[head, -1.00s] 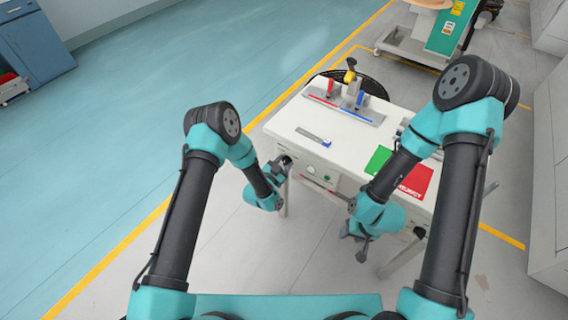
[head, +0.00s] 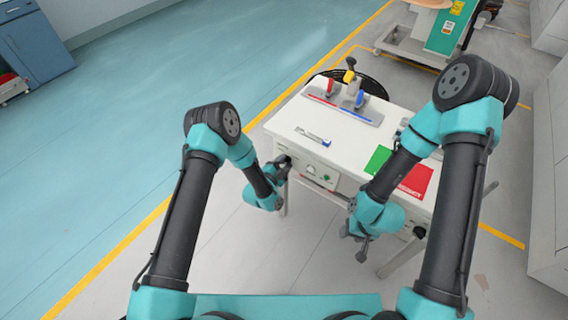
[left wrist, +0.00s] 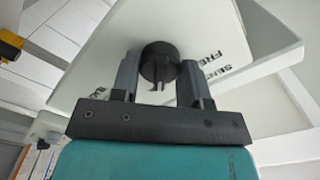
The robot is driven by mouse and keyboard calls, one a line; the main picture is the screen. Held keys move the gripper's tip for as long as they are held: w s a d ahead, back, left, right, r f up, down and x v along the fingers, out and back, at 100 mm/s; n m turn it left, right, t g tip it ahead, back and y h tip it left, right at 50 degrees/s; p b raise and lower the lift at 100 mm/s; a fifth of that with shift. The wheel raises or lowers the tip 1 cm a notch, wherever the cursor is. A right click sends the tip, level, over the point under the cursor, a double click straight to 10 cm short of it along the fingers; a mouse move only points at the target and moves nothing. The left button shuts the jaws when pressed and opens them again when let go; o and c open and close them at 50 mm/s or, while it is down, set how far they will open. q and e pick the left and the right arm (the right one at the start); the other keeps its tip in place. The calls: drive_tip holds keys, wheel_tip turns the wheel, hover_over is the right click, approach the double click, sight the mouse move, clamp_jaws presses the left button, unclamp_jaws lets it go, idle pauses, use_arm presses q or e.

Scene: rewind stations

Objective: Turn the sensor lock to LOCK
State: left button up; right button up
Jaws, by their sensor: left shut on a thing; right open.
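The sensor lock is a round black knob (left wrist: 160,62) on a white panel (left wrist: 215,35) in the left wrist view. Printed words beside it read in part "SENSOR" and "FREE". My left gripper (left wrist: 158,78) is shut around the knob, one finger on each side. Which mark the knob points to cannot be told. In the head view my left gripper (head: 283,166) is at the left end of the white table's front, and the knob is hidden there. My right gripper (head: 354,238) is open and empty in front of the table, below its top.
The white table (head: 290,112) bears a red and blue fixture (head: 345,103), a small blue-ended tool (head: 313,137), a green patch (head: 378,160) and a red patch (head: 415,180). Floor to the left is clear.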

idle(0.3)
use_arm(q)
drive_tip(key=o, duration=0.9)
drive_tip(key=v, duration=1.7)
drive_tip(key=shift+s, duration=0.25)
drive_tip(key=shift+a, duration=0.1)
